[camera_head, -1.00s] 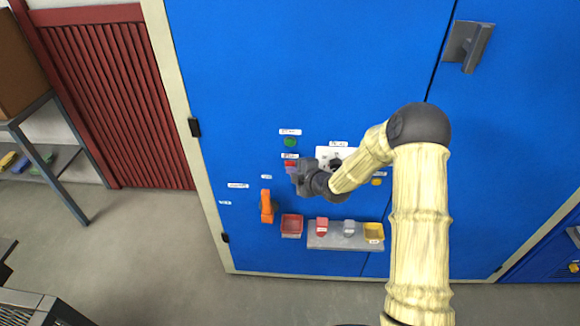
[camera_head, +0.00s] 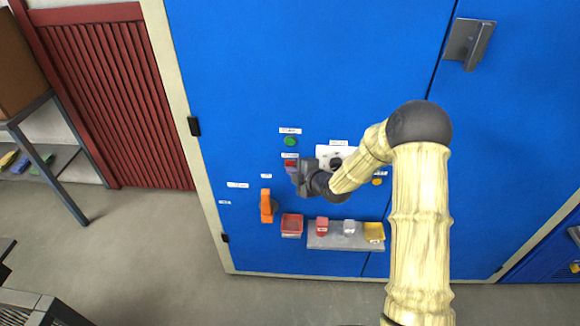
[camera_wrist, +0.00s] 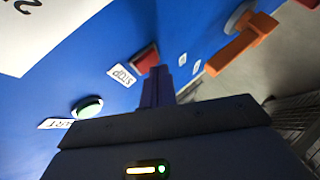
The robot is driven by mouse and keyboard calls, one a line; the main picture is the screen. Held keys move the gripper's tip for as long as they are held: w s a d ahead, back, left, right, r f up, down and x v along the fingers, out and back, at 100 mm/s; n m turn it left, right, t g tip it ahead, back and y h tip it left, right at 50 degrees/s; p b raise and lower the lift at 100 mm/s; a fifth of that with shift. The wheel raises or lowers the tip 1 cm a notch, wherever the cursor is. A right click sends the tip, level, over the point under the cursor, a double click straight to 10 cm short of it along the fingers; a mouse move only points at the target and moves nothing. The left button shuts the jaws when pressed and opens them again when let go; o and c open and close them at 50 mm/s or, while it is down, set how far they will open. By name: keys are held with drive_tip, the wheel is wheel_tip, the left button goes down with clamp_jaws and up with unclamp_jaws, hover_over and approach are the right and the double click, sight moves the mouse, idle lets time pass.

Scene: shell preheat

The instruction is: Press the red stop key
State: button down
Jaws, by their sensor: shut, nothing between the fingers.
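The red stop key (camera_head: 290,163) is on the blue cabinet door, below the green start key (camera_head: 290,141). My gripper (camera_head: 294,171) is just in front of the red key and partly covers it. In the wrist view the red key (camera_wrist: 146,58) shows beside its STOP label (camera_wrist: 121,75). My gripper's closed fingers (camera_wrist: 158,84) point at the door close to the red key and overlap its lower edge in the picture. I cannot tell whether they touch it. The green key (camera_wrist: 87,107) is lit at the left of the wrist view.
An orange lever handle (camera_head: 266,206) sticks out of the door at the lower left. A grey shelf (camera_head: 345,243) with small red, grey and yellow bins and a separate red bin (camera_head: 291,225) lie below. A white panel with a dial (camera_head: 330,152) is to the right.

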drive_tip(key=shift+s, duration=0.4)
drive_tip(key=shift+d, duration=0.1)
drive_tip(key=s+b, duration=0.2)
drive_tip(key=s, duration=0.3)
drive_tip(key=shift+a, duration=0.2)
idle(0.7)
drive_tip(key=s+d+r+m+g+h+p, duration=0.35)
drive_tip(key=s+d+r+m+h, duration=0.35)
drive_tip(key=s+d+m, duration=0.4)
drive_tip(key=s+d+r+m+g+p, duration=0.1)
drive_tip(key=s+d+r+m+g, duration=0.1)
drive_tip(key=s+m, duration=0.3)
drive_tip(key=s+d+r+m+g+h+p, duration=0.1)
drive_tip(key=s+d+r+m+g+p, duration=0.1)
drive_tip(key=s+m, duration=0.4)
drive_tip(key=s+d+r, duration=0.1)
drive_tip(key=s+r, duration=0.1)
drive_tip(key=s, duration=0.1)
drive_tip(key=shift+d+r, duration=0.4)
